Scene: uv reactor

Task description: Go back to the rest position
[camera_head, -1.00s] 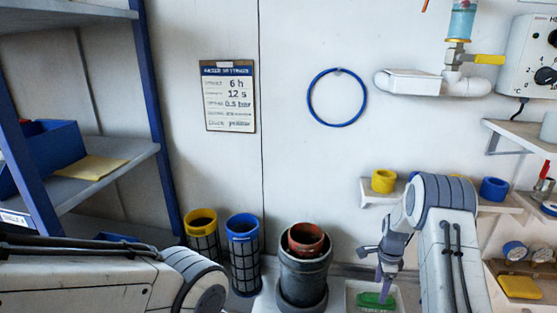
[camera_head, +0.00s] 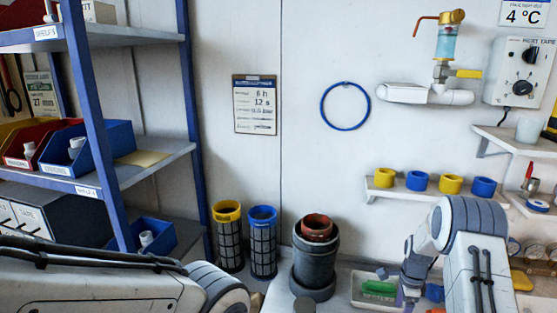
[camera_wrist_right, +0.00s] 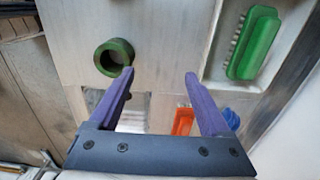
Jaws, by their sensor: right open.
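My right gripper (camera_wrist_right: 159,76) is open, with its two purple fingers apart and nothing between them, in the right wrist view. In the head view the right gripper (camera_head: 404,292) hangs low at the tray's right side, partly hidden by its own arm. My left arm comes in from the left along the bottom of the head view; its gripper is outside the picture. In the right wrist view a dark green ring-shaped piece (camera_wrist_right: 127,46) lies ahead of the left finger. A green brush (camera_wrist_right: 257,42) lies in a white tray (camera_wrist_right: 217,68).
A dark grey pot (camera_head: 314,271) with a reddish cup (camera_head: 316,227) stands on the bench. Beside it are a yellow-topped filter (camera_head: 229,244) and a blue-topped filter (camera_head: 263,246). A blue shelf rack (camera_head: 97,120) stands left; a wall shelf (camera_head: 381,193) holds yellow and blue rings.

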